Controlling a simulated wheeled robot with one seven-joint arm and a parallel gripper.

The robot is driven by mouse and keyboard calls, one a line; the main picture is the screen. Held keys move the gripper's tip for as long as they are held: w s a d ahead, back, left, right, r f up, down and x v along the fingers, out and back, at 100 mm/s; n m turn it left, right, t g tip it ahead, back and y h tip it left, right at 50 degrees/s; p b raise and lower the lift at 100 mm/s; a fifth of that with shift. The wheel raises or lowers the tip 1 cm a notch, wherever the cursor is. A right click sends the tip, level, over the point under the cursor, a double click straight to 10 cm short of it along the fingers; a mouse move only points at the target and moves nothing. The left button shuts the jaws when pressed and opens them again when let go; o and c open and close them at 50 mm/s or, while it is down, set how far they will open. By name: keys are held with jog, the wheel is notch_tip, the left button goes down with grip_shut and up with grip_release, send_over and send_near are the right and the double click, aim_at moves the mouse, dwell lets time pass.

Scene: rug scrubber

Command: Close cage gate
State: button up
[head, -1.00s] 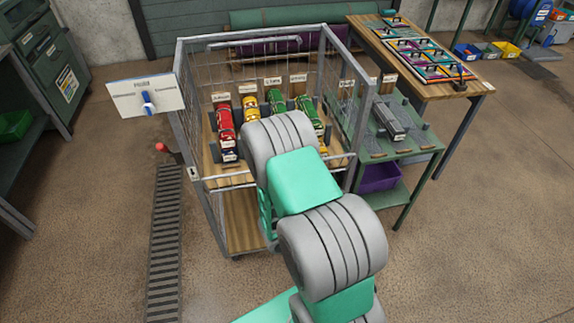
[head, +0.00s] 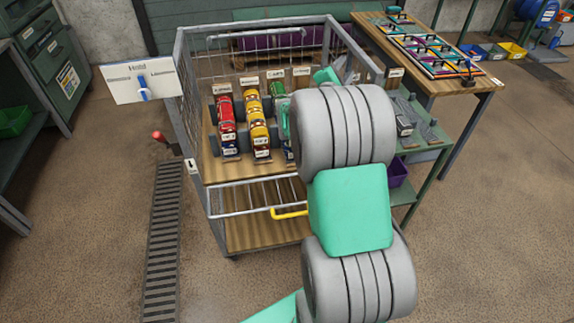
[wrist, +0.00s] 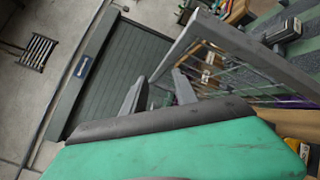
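The cage (head: 178,100) is a grey wire-mesh cart with a wooden shelf. At its front, the cage gate (head: 240,198) is a low barred frame with a yellow handle (head: 290,211). It sits around shelf-edge level and seems to lean outward; my arm covers its right end. In the head view my gripper is hidden behind my arm, near the cage's right side. In the wrist view my gripper (wrist: 158,92) has its two fingers apart with nothing visible between them. A grey cage rail (wrist: 245,50) passes close to the right of the fingers.
A wooden table (head: 430,60) and green bench (head: 430,150) stand right.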

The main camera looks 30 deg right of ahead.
jog(key=w+a+f+m+g+y, duration=0.1)
jog(key=w+a+f+g+y, duration=0.1)
jog(key=w+a+f+y, duration=0.25)
jog(key=w+a+f+g+y, duration=0.1)
jog(key=a+f+g+y, duration=0.15)
jog(key=a+y, duration=0.45)
jog(key=s+a+f+n+g+y, duration=0.1)
jog(key=s+a+f+g+y, duration=0.15)
jog(key=s+a, duration=0.3)
jog(key=s+a+f+g+y, duration=0.1)
jog(key=s+a+f+g, duration=0.25)
jog(key=s+a, duration=0.2)
notch_tip(320, 180, down, 8)
jog(key=shift+s+r+p, duration=0.15)
jog(key=shift+s+p, duration=0.2)
jog(key=shift+d, duration=0.1)
jog(key=shift+c, duration=0.3)
grip_shut()
